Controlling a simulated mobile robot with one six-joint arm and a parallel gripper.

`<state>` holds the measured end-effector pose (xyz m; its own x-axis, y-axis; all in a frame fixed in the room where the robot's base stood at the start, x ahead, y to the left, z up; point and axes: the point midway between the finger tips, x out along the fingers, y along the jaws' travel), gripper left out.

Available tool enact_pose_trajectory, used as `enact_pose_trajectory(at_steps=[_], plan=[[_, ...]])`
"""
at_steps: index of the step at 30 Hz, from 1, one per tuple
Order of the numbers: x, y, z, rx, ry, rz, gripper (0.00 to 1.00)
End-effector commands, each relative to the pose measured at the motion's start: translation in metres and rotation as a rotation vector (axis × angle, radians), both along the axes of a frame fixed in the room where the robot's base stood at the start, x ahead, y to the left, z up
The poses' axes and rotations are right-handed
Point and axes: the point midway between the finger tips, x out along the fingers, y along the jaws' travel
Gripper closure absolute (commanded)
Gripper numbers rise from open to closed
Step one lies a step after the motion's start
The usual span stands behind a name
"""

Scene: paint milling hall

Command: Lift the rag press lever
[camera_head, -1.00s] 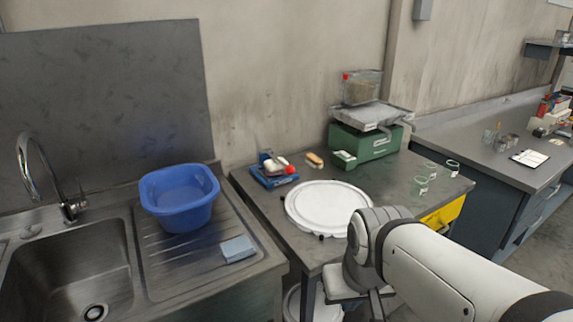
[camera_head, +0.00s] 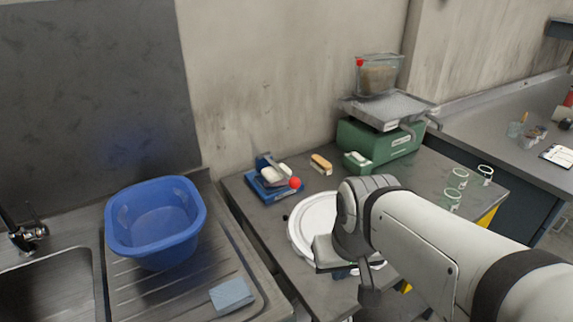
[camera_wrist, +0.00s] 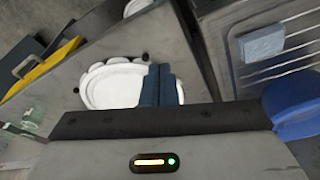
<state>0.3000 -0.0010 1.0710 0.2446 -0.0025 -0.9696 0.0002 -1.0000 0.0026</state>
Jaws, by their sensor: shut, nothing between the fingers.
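A small blue press (camera_head: 270,184) with a pale block in it lies on the grey table near the wall. A round red knob (camera_head: 295,183), which looks like the end of its lever, sits low at its right front. The lever arm is too small to make out clearly. My gripper shows in the wrist view (camera_wrist: 160,72) as two dark blue fingers shut together, with nothing between them, over the white round lid. In the head view my wrist hides most of the gripper, to the right of and nearer than the press. The press does not show in the wrist view.
A white round lid (camera_head: 308,222) lies in front of the press. A blue basin (camera_head: 155,225) and blue cloth (camera_head: 231,294) are on the drainboard at left.

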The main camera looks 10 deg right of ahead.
Motion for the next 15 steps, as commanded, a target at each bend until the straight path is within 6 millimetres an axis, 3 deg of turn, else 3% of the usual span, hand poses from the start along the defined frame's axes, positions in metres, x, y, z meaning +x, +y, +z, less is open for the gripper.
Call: enact_pose_trajectory(at_steps=[4, 8, 15], plan=[[-0.001, 0.001, -0.005, 0.020, 0.014, -0.020, 1.00], [-0.004, 0.014, -0.026, 0.129, 0.086, -0.117, 1.00], [0.005, 0.047, -0.074, 0.583, 0.309, -0.544, 1.00]])
